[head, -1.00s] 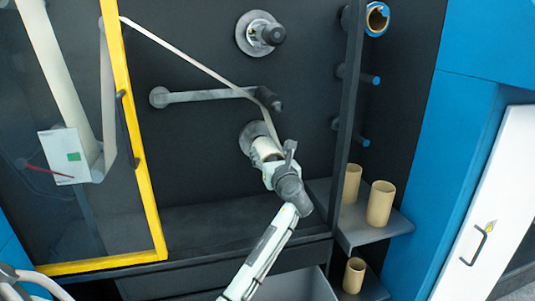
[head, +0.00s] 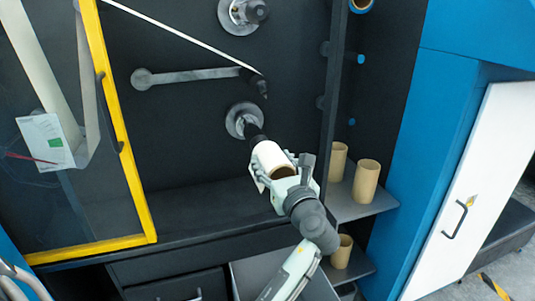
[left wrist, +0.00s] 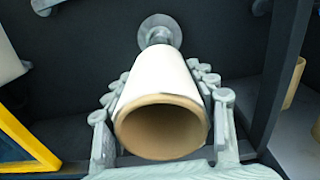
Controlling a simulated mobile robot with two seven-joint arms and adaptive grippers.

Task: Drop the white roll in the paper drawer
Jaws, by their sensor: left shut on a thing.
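The white roll (head: 268,157), with a tan core, is in my left gripper (head: 276,170) in front of the lower spindle (head: 254,132). In the left wrist view the white roll (left wrist: 160,85) lies between both fingers, its open core end facing the camera. The bare spindle shaft and round flange (left wrist: 160,30) show behind it. I cannot tell whether the shaft tip is still inside the core. An open grey drawer (head: 243,276) is below, partly hidden by my left arm; I see no label on it. My right gripper is not in view.
Tan cores (head: 366,180) stand on shelves at the right, beyond a dark upright post (head: 334,110). A roller arm (head: 195,76) and an upper spindle (head: 242,12) project from the panel. A yellow-framed door (head: 125,150) is at the left. A closed drawer (head: 180,287) is at the bottom.

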